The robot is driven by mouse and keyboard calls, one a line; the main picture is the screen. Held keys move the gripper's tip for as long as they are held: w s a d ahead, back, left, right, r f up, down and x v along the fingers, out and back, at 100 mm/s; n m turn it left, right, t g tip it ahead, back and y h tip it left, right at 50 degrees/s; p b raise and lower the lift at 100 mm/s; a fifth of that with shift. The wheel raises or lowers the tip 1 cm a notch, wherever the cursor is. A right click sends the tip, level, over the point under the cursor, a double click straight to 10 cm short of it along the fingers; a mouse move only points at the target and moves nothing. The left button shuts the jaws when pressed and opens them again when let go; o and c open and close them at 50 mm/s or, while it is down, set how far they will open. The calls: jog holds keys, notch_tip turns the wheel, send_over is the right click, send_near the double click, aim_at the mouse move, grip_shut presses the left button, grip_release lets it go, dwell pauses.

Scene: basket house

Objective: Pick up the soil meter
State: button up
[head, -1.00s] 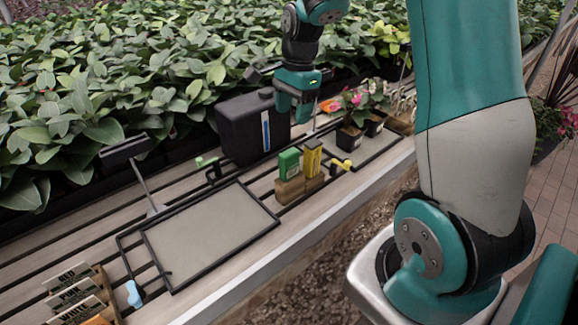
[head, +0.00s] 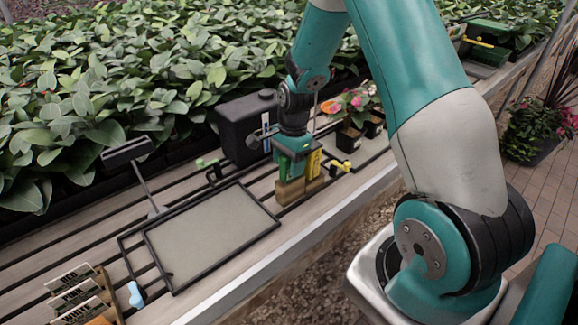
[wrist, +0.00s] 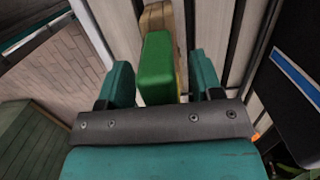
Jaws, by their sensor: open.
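A green block-shaped device (wrist: 157,68) and a yellow one (head: 314,163) stand side by side in wooden holders (head: 290,190) on the slatted bench. I cannot tell from markings which is the soil meter. My gripper (head: 292,164) is lowered over the green device. In the wrist view, my gripper's two teal fingers (wrist: 161,83) are open, one on each side of the green device, with gaps visible. Only a thin strip of the yellow device shows behind the green one there. In the head view my gripper hides most of the green device.
A black box (head: 240,130) stands close behind the holders. Potted flowers (head: 350,125) stand to the right and a yellow-handled item (head: 341,166) lies nearby. A framed grey tray (head: 210,235) lies at left, with label cards (head: 80,295) at the front-left.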

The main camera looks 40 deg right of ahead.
jog(key=c, duration=1)
jog(key=shift+r, duration=0.1)
